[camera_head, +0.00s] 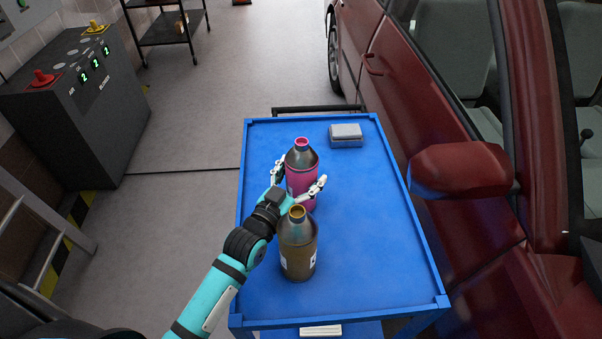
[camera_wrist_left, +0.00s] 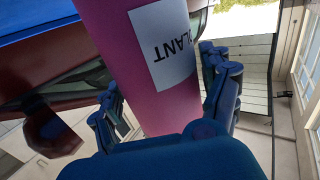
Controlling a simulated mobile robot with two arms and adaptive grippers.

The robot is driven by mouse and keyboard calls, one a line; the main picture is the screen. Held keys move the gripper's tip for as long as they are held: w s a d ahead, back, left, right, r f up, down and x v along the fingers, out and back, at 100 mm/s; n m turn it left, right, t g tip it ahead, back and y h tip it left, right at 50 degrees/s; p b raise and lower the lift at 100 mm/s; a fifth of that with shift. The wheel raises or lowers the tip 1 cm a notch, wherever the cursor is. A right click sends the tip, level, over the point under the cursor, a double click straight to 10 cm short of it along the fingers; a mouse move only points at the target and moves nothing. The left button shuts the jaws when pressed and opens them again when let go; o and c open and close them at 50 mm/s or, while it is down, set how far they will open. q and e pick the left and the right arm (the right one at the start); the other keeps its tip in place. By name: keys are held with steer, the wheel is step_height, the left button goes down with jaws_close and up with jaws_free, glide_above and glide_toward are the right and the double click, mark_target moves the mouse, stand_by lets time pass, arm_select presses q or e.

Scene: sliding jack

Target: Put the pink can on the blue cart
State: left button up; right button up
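The pink can (camera_head: 301,180) is a bottle-shaped can with a grey shoulder and pink neck. It is upright over the blue cart (camera_head: 368,245), and its base is partly hidden behind a brown can and my gripper. My left gripper (camera_head: 300,176) reaches in from the left, with its fingers spread on either side of the pink can. In the left wrist view, the pink can (camera_wrist_left: 140,65) with its white label lies between the two fingers (camera_wrist_left: 165,95), and the fingers look open. My right gripper is not in view.
A brown can (camera_head: 298,249) stands on the cart right in front of the pink can. A grey box (camera_head: 346,135) sits at the cart's far edge. The cart's right half is clear. A red car (camera_head: 450,130) stands close on the right. A control cabinet (camera_head: 75,100) is at left.

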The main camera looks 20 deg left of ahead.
mark_target(293, 183)
arm_select(q)
steer(key=shift+r, duration=0.2)
steer(key=s, duration=0.2)
steer(key=s+a, duration=0.1)
steer(key=s, duration=0.2)
steer(key=s+b, duration=0.1)
steer(key=s, duration=0.1)
steer(key=shift+s+a, duration=0.15)
steer(key=shift+a, duration=0.1)
